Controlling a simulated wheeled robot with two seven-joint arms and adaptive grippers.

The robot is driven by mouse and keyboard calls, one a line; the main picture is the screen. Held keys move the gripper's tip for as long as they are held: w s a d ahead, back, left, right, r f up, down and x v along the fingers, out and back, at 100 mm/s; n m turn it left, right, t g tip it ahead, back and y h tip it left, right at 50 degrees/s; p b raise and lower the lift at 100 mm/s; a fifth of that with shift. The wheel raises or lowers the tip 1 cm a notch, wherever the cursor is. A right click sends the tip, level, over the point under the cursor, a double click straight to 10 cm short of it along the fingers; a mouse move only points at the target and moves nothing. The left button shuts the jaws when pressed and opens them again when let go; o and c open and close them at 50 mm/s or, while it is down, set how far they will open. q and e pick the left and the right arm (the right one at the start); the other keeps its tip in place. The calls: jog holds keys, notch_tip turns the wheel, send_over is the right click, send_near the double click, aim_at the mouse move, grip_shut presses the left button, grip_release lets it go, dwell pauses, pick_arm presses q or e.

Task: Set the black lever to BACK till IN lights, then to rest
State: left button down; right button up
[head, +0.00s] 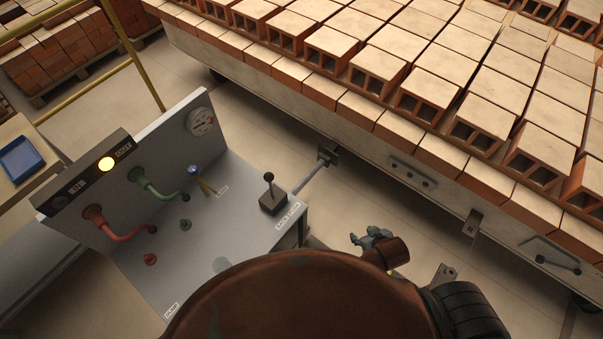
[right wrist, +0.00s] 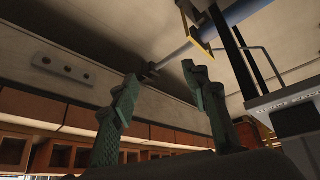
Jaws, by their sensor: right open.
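The black lever (head: 269,180) has a round knob and rises nearly upright from a dark block on the grey console, beside a white label strip (head: 289,217). A lamp panel (head: 89,176) carries IN and OUT labels. The yellow lamp (head: 106,163) beside OUT is lit; the lamp (head: 58,201) beside IN is dark. My right gripper (head: 372,237) is to the right of the console, clear of the lever. In the right wrist view its green fingers (right wrist: 160,80) stand apart with nothing between them. My left gripper is out of view.
A long car (head: 300,110) stacked with hollow bricks fills the upper right. A bar (head: 312,177) runs between console and car. Yellow rails (head: 145,82) stand at left.

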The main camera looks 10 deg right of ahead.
jog(key=w+a+r+n+t+y, duration=0.2)
jog(key=w+a+r+t, duration=0.3)
jog(key=w+a+r, duration=0.45)
jog(key=n+t+y, duration=0.4)
jog(key=t+y, duration=0.1)
jog(key=y, duration=0.1)
send_near(269, 177)
jog(key=w+f, duration=0.2)
jog(key=w, duration=0.1)
jog(key=shift+w+a+r, duration=0.25)
jog(key=shift+a+r, duration=0.1)
jog(key=shift+a, duration=0.25)
jog(key=x, duration=0.7)
jog(key=shift+a+f, duration=0.1)
jog(key=shift+c, duration=0.7)
grip_shut()
